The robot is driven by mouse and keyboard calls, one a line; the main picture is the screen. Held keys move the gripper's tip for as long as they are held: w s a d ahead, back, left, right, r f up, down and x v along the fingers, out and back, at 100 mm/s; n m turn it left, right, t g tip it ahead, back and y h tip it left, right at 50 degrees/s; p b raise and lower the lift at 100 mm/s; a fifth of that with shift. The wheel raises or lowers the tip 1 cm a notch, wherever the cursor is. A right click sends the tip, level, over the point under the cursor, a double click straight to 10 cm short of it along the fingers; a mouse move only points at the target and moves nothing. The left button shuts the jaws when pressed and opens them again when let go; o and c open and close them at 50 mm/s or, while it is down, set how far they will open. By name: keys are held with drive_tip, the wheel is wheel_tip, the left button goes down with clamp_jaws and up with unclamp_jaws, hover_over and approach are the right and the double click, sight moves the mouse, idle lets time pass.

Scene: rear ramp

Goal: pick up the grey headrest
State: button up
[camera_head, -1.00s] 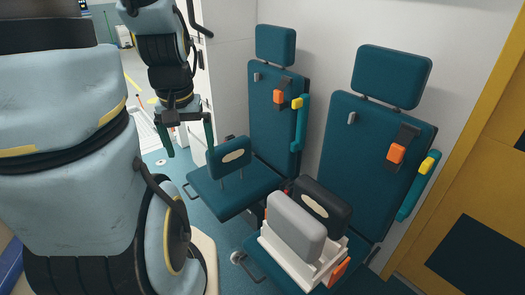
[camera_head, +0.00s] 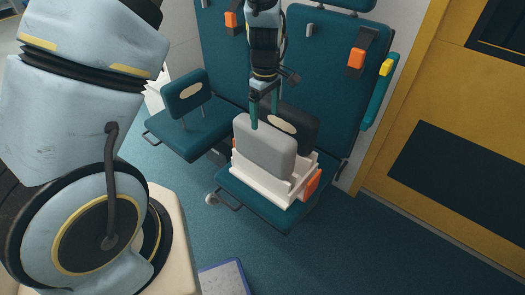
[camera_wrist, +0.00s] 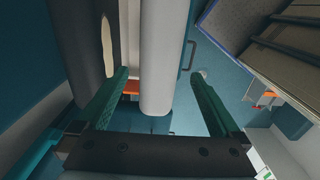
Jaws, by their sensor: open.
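The grey headrest (camera_head: 264,147) stands upright in a white holder (camera_head: 262,184) on the right seat. It also shows in the wrist view (camera_wrist: 162,60) as a pale block between my fingers. My gripper (camera_head: 265,116) is open and above the headrest's top edge, pointing down. One green finger shows in front of the grey headrest and the other is towards the black headrest (camera_head: 291,124) behind it. In the wrist view my gripper (camera_wrist: 160,74) has a finger on each side of the grey headrest, with visible gaps. Whether either finger touches it I cannot tell.
The black headrest stands close behind the grey one. A teal headrest (camera_head: 188,95) stands on the left seat (camera_head: 190,133). Orange buckles (camera_head: 356,58) hang on the seat backs. A yellow door (camera_head: 459,170) is at the right.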

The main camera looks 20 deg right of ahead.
sight(265, 129)
wheel_tip(265, 129, down, 5)
drive_tip(key=shift+r+p, duration=0.15)
drive_tip(key=shift+p, duration=0.25)
drive_tip(key=shift+w+f+p, duration=0.15)
drive_tip(key=shift+f+p, duration=0.4)
drive_tip(key=shift+f, duration=0.85)
drive_tip(key=shift+w+f+p, duration=0.1)
drive_tip(key=shift+f+p, duration=0.4)
drive_tip(key=shift+f, duration=0.85)
clamp_jaws()
